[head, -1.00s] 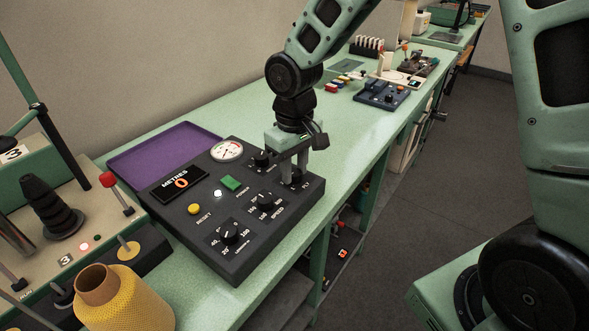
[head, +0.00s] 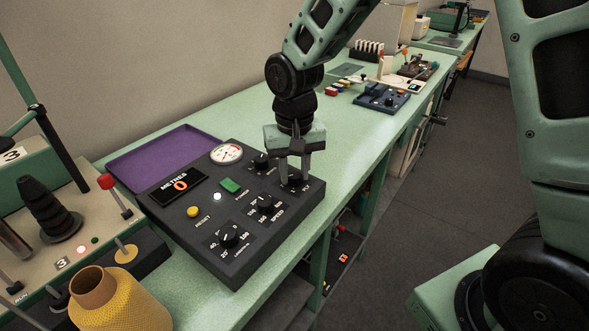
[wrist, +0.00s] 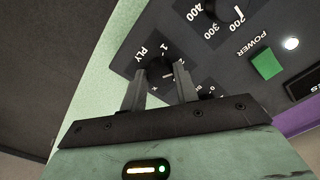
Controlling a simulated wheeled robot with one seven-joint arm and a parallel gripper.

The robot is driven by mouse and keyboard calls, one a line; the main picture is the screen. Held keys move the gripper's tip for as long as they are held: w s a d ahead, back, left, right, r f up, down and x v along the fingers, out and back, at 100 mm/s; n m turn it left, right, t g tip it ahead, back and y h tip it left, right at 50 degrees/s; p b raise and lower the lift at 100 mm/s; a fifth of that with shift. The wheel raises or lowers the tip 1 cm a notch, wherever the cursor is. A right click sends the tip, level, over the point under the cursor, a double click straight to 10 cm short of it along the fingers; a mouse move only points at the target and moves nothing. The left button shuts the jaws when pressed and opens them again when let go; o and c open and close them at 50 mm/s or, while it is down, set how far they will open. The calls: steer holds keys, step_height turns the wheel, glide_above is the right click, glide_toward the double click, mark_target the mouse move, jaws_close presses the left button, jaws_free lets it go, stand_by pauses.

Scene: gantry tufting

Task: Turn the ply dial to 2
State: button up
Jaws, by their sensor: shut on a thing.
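The ply dial (head: 295,181) is a small black knob at the far right corner of the dark control box (head: 190,246). In the wrist view the dial (wrist: 160,68) sits beside the white word PLY, with a 1 and other marks around it. My gripper (head: 293,176) points down over the dial and is shut on it. In the wrist view my gripper (wrist: 162,76) has one finger on each side of the knob. The fingers hide part of the scale, and I cannot tell which mark the pointer is at.
Beside the ply dial are the speed dial (head: 265,204), another black dial (head: 260,161) and the green power button (head: 230,186). A purple tray (head: 150,170) lies behind the box.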

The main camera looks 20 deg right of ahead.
mark_target(294, 175)
steer(key=shift+w, duration=0.1)
steer(key=o, duration=1)
steer(key=shift+r, duration=0.1)
step_height(294, 175, up, 17)
steer(key=shift+r, duration=0.15)
